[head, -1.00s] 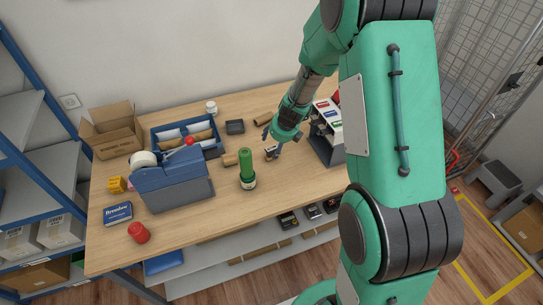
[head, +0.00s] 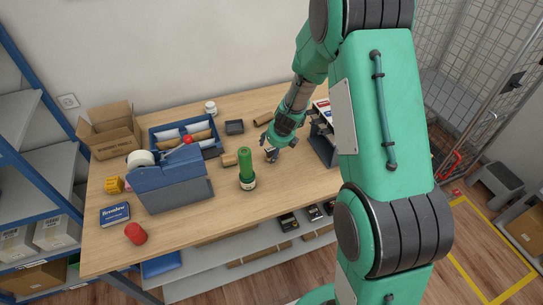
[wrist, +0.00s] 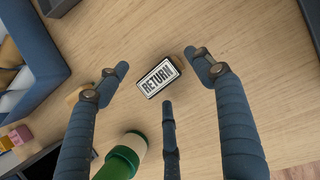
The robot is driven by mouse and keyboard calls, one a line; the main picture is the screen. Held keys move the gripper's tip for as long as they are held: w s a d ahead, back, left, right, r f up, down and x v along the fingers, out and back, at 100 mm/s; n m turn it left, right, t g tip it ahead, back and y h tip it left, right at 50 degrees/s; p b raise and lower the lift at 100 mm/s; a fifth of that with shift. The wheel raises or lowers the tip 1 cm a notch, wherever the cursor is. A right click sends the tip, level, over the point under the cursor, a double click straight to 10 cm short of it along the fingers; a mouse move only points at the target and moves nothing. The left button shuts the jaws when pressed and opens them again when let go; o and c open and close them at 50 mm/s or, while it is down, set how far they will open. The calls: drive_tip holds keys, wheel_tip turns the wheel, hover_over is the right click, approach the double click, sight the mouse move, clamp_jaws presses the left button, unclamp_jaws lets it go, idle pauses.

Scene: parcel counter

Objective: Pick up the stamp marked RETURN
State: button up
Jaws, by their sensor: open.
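The stamp marked RETURN (wrist: 158,77) lies on the wooden table (wrist: 240,25), its white label with black letters facing the wrist camera. In the wrist view my gripper (wrist: 162,80) has its fingers spread, with the stamp between the two outer fingertips and just beyond the tip of the middle finger. No finger visibly touches it. In the head view my gripper (head: 268,150) is low over the table, right of the green bottle (head: 247,170), and mostly hides the stamp.
The green bottle also stands close to my fingers in the wrist view (wrist: 122,158). A blue tape dispenser (head: 172,180), a blue tray (head: 208,153), a small dark box (head: 234,127) and a cardboard box (head: 108,136) are further left. The front right of the table is clear.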

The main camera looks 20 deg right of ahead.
drive_tip(key=shift+x, duration=1.1)
clamp_jaws()
